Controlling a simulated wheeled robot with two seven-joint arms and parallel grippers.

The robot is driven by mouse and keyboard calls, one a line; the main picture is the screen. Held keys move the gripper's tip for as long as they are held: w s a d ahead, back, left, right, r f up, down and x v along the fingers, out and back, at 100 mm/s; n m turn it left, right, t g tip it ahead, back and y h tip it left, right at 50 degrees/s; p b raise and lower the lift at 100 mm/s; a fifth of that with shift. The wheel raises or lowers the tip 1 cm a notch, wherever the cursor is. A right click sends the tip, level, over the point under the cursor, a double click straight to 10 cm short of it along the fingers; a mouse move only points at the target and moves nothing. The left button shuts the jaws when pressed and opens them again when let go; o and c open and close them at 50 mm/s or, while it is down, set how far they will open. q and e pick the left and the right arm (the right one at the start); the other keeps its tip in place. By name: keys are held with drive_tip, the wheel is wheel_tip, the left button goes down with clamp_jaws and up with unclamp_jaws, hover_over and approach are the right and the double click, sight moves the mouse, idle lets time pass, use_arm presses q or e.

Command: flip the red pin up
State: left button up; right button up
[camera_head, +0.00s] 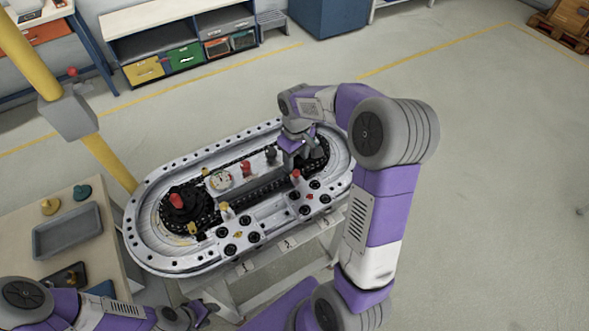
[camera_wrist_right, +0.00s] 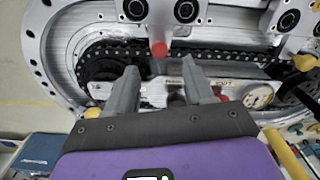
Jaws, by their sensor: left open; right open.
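The red pin (camera_head: 296,174) is a small red-tipped peg on the near plate of the oval ring track (camera_head: 140,225), toward its right end. In the right wrist view the red tip (camera_wrist_right: 159,50) shows beyond the fingertips, roughly in line with the gap between them, with no contact visible. Whether it lies down or stands is hard to tell. My right gripper (camera_head: 303,152) is over the right end of the track, pointing down, open and empty; its two fingers also show in the right wrist view (camera_wrist_right: 162,78). My left gripper (camera_head: 208,311) is low at the bottom, open, away from the pin.
A yellow-tipped pin (camera_head: 224,207) and black knobs (camera_head: 254,237) are on the near plate. A dial (camera_head: 219,180) and another red piece (camera_head: 246,167) sit mid-track. A red-topped black stack (camera_head: 177,201) is at the left. A side table holds a grey tray (camera_head: 68,230).

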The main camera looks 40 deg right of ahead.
sight(296, 172)
wheel_tip(296, 172, down, 6)
drive_tip(key=shift+r+b, duration=0.15)
drive_tip(key=shift+b, duration=0.15)
clamp_jaws()
